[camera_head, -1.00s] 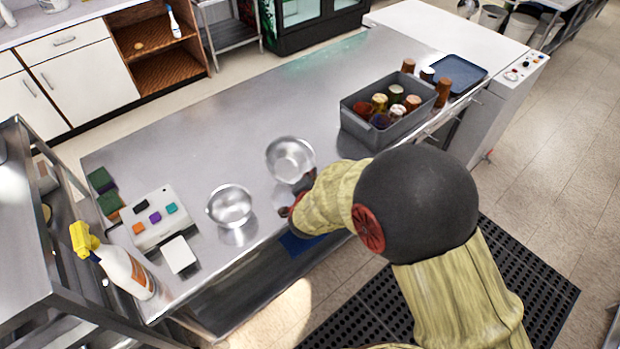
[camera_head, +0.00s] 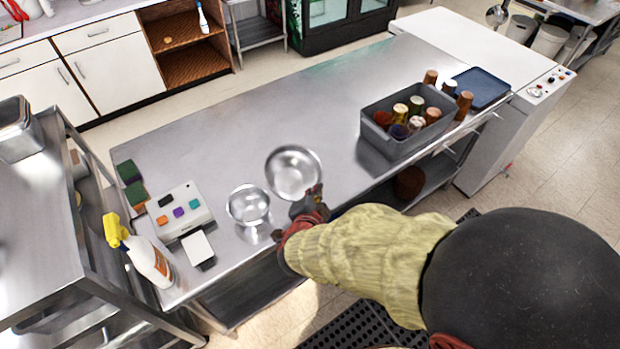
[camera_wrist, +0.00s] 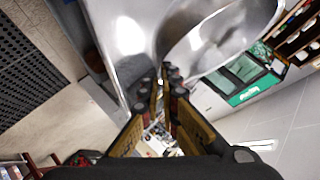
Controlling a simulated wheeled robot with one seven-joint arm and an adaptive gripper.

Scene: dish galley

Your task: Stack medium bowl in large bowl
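Two shiny steel bowls show in the head view. The one in my gripper, which I take as the medium bowl (camera_head: 292,168), is tilted, its inside facing the camera, and appears raised over the counter. It also shows in the wrist view (camera_wrist: 220,40). The other, taken as the large bowl (camera_head: 247,206), stands upright on the counter just to its left; it looks smaller in the picture, so the sizes are hard to judge. My gripper (camera_head: 309,199) is at the held bowl's near rim. In the wrist view its fingers (camera_wrist: 166,82) are close together at that rim.
The steel counter (camera_head: 225,140) is clear behind the bowls. A white button box (camera_head: 170,222), sponges (camera_head: 131,180) and a spray bottle (camera_head: 148,260) are on the left.

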